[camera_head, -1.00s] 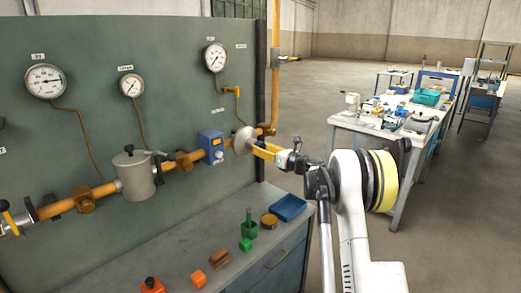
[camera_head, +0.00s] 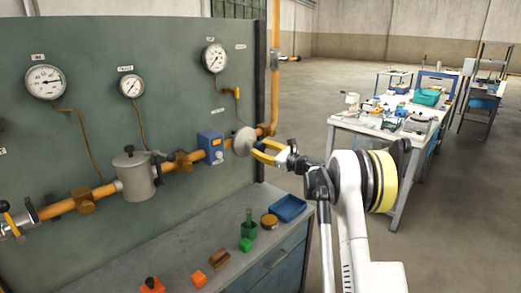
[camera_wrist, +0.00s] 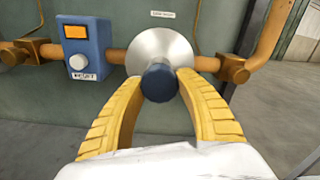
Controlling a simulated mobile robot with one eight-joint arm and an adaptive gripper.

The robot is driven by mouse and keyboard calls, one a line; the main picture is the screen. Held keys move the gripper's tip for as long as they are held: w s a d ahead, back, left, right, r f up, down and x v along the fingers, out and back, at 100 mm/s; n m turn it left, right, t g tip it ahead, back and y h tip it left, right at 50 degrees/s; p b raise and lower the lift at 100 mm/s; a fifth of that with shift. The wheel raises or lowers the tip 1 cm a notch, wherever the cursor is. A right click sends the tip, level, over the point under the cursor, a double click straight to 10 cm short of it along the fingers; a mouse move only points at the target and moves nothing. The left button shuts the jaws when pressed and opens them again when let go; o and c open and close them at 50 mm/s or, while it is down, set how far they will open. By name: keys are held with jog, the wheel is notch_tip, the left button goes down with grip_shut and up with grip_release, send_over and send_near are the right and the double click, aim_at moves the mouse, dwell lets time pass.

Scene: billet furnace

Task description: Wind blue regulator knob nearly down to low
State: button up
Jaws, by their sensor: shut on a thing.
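The blue regulator knob (camera_wrist: 159,83) is a dark blue cap at the front of a silver round regulator body (camera_wrist: 160,48) on the orange pipe. In the head view the regulator body (camera_head: 243,141) shows as a pale disc, and the knob is hidden by the fingers. My gripper (camera_wrist: 165,78) has its yellow fingers on either side of the knob and is shut on it. In the head view my gripper (camera_head: 263,150) reaches the regulator from the right. No mark on the knob is clear enough to tell its setting.
A blue box (camera_head: 211,147) with an orange display and reset button sits left of the regulator. A round gauge (camera_head: 215,58) hangs above.

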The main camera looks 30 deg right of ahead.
jog(key=n, duration=0.5)
jog(key=shift+n, duration=0.3)
jog(key=n, duration=0.5)
jog(key=shift+r, duration=0.1)
jog(key=n, duration=1.1)
jog(key=shift+r, duration=0.1)
jog(key=n, duration=0.5)
jog(key=shift+n, duration=0.4)
jog(key=n, duration=0.4)
jog(key=shift+r+p, duration=0.1)
jog(key=shift+p, duration=0.2)
jog(key=n, duration=0.9)
jog(key=shift+a+n, duration=0.1)
jog(key=shift+n, duration=0.3)
